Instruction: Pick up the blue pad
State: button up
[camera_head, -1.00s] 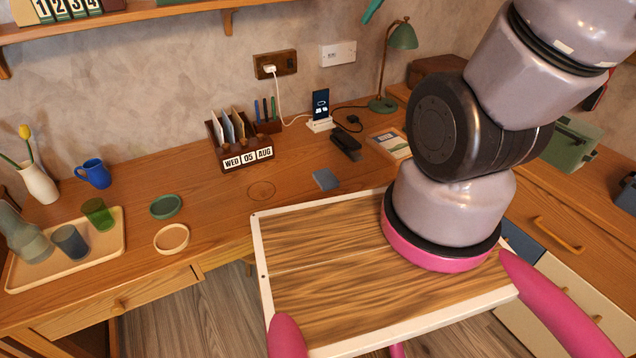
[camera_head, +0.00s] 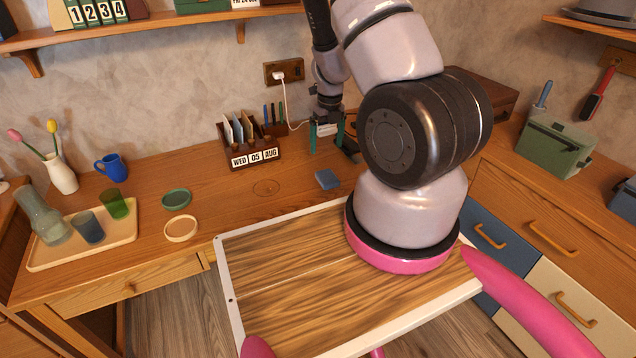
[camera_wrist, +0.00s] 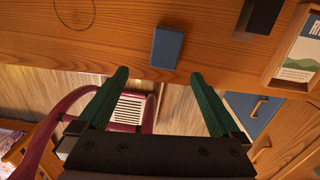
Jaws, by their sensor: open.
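The blue pad (camera_head: 327,179) is a small flat block lying on the wooden desk, near its front edge. In the wrist view the blue pad (camera_wrist: 167,47) lies beyond the fingertips, roughly between their lines. My gripper (camera_head: 327,136) has green fingers and hangs over the desk, behind the pad in the head view. In the wrist view my gripper (camera_wrist: 158,76) has its fingers wide apart with nothing between them. It does not touch the pad.
A letter rack (camera_head: 250,148) stands left of my gripper. A dark object (camera_wrist: 262,16) and a framed card (camera_wrist: 298,50) lie right of the pad in the wrist view. Desk around the pad is clear.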

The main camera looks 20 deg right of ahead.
notch_tip(320, 180, down, 2)
jog(key=m, duration=0.1)
send_over(328, 177)
jog(key=f, duration=0.6)
jog(key=shift+s+a+f, duration=0.1)
jog(key=shift+s, duration=0.15)
jog(key=shift+w+f, duration=0.15)
jog(key=shift+f, duration=2.2)
jog(key=c, duration=1.3)
